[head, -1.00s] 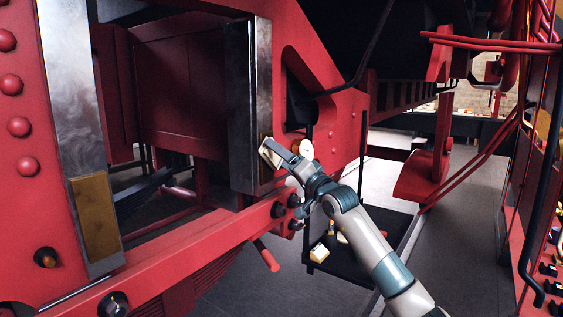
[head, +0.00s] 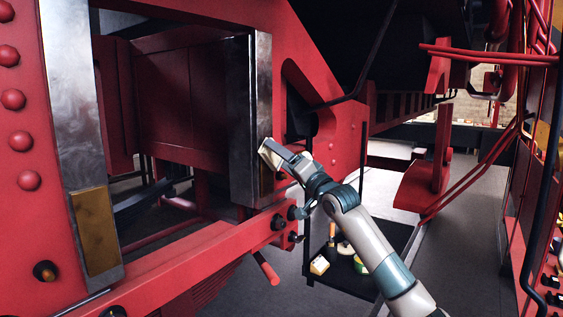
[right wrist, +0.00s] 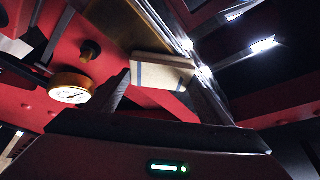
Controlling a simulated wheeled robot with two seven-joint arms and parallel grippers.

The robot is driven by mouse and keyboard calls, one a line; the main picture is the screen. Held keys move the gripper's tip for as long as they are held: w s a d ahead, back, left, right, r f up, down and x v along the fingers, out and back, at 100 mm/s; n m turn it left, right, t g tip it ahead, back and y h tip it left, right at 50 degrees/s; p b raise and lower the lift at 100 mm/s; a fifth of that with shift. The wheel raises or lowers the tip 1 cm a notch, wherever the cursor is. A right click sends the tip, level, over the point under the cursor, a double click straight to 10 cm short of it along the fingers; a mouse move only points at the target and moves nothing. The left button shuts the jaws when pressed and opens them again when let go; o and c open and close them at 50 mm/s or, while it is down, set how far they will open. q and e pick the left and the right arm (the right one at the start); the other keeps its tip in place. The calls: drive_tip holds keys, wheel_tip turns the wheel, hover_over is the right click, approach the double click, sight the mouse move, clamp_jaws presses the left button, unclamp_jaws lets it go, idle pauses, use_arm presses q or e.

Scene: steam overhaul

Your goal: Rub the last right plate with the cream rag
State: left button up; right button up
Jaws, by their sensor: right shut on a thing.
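The right plate (head: 244,120) is a tall steel strip on the red frame, with a brass-coloured patch (head: 267,182) low on its right side. My right gripper (head: 272,150) is shut on the cream rag (head: 266,156), a pale folded pad, and holds it against or very close to the plate's right edge, just above the patch. In the right wrist view the rag (right wrist: 160,72) shows blue stripes and lies beside the bright steel; exact contact cannot be told. The left plate (head: 70,110) is steel with a brass patch (head: 97,232). My left gripper is out of view.
A red beam with dark bolts (head: 279,222) runs below the plates. A black tray (head: 335,283) with several small items stands under my right arm. A brass gauge (right wrist: 72,88) shows close by in the right wrist view. The grey floor (head: 465,240) at right is clear.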

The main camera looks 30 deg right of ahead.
sight(277, 171)
drive_tip(key=shift+r, duration=1.35)
drive_tip(key=shift+b, duration=0.3)
drive_tip(key=shift+f+b, duration=2)
drive_tip(key=shift+b, duration=0.1)
drive_tip(key=shift+f+b, duration=1.95)
drive_tip(key=shift+b, duration=0.15)
